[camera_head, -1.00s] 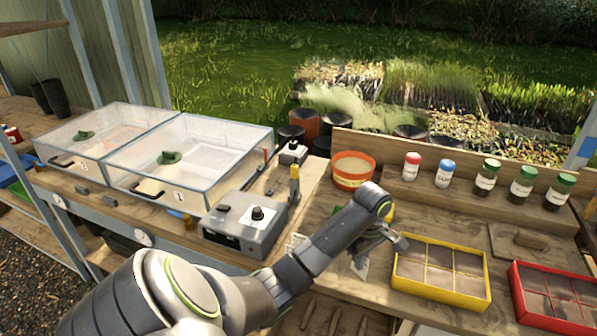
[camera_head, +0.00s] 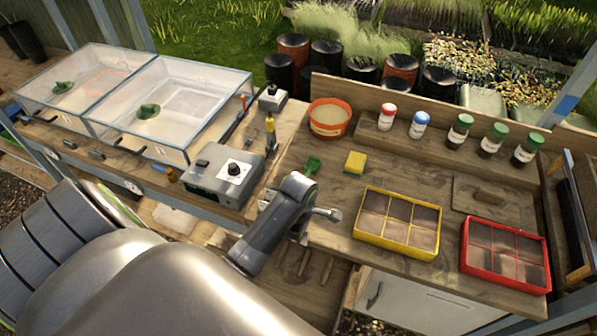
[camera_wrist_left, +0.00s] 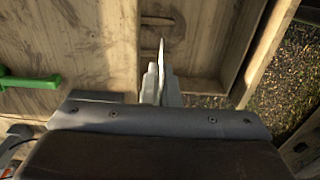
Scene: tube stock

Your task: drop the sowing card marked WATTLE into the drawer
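My left gripper (camera_head: 318,222) is over the front edge of the bench in the head view. In the left wrist view its fingers (camera_wrist_left: 160,85) are closed on a thin, pale card (camera_wrist_left: 161,58), seen edge-on. Its marking cannot be read, and the card is hidden in the head view. An open wooden drawer (camera_head: 308,292) with several slim wooden items inside lies below the bench edge, just below the gripper in the picture and partly covered by my arm. My right gripper is not in view.
A yellow compartment tray (camera_head: 369,235) and a red one (camera_head: 466,268) stand right of the gripper. A green scoop (camera_head: 312,165) and a yellow sponge (camera_head: 355,162) lie behind it. A grey control box (camera_head: 212,181) stands to the left. Bottles line the back shelf.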

